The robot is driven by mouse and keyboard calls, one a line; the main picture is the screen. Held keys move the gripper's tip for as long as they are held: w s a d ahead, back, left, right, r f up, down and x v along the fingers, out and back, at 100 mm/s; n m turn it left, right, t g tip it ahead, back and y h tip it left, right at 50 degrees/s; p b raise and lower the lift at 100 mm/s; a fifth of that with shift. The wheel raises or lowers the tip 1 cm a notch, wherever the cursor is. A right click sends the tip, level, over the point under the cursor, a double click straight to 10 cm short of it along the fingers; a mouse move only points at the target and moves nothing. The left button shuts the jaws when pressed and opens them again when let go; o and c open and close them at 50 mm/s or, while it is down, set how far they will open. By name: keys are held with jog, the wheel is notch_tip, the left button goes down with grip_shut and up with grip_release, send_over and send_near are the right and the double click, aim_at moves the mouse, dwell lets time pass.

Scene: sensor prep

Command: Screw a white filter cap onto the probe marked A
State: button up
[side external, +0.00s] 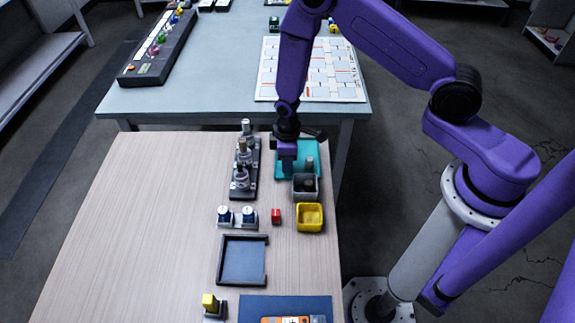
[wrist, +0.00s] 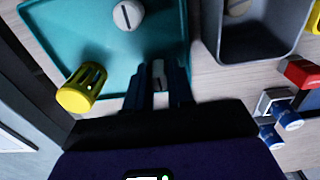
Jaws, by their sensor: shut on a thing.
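My gripper (side external: 288,168) points down over the teal tray (side external: 282,145). In the wrist view its dark fingers (wrist: 159,82) are shut on a small pale piece (wrist: 159,70), which looks like a white filter cap and is mostly hidden by the fingers. A yellow slotted cap (wrist: 82,87) lies at the tray's edge beside the fingers. A pale round piece with a slot in its top (wrist: 128,14) stands farther in the tray. Several probes (side external: 243,153) stand in a dark rack (side external: 253,188) left of the tray. Their letters are too small to read.
A dark grey bin (side external: 316,194) and a yellow bin (side external: 310,230) stand in front of the tray. A red block (side external: 276,215) and two blue-and-white pieces (side external: 248,214) sit nearby. An empty-looking dark tray (side external: 242,260) lies nearer. The table's left side is clear.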

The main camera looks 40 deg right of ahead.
aim_at(239, 163)
jog(key=shift+r, duration=2.3)
jog(key=w+a+r, duration=0.1)
jog(key=a+r, duration=0.2)
jog(key=a, duration=0.1)
jog(key=w+a+r, duration=0.1)
jog(key=a+r, duration=0.2)
jog(key=a, duration=0.1)
jog(key=w+a+r, duration=0.1)
jog(key=a+r, duration=0.2)
jog(key=a, duration=0.2)
jog(key=shift+w+a, duration=0.1)
jog(key=shift+w, duration=0.2)
jog(key=shift+f, duration=1.35)
jog(key=shift+f, duration=1.55)
jog(key=o, duration=1.1)
jog(key=shift+r, duration=0.35)
